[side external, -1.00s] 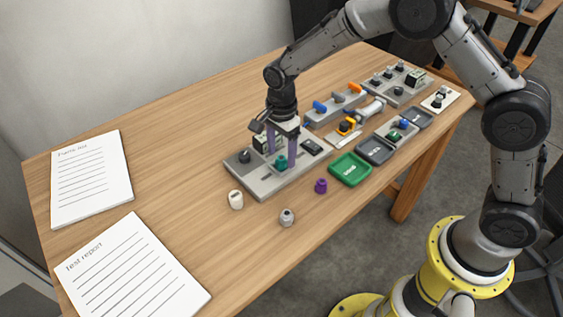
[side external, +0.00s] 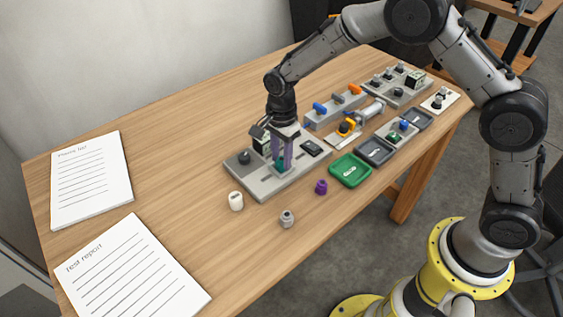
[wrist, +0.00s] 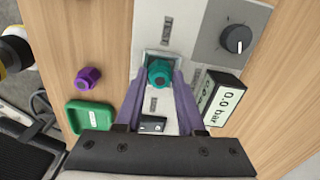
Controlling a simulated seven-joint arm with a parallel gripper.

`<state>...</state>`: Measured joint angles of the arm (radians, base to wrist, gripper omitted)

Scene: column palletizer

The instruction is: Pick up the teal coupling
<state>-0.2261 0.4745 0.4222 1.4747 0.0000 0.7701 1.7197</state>
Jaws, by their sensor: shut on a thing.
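The teal coupling (wrist: 160,73) sits at the grey test panel (wrist: 155,24), between my gripper's two purple fingers. It also shows in the side external view (side external: 281,165), partly hidden by the fingers. My gripper (side external: 281,163) points down over the panel and is shut on the coupling. In the wrist view my gripper (wrist: 160,80) has a fingertip on each side of the coupling. Whether the coupling is lifted off the panel I cannot tell.
A purple coupling (side external: 321,187), a grey one (side external: 287,218), a white one (side external: 236,200) and a green tray (side external: 350,170) are near. The left table is clear except for papers (side external: 90,180).

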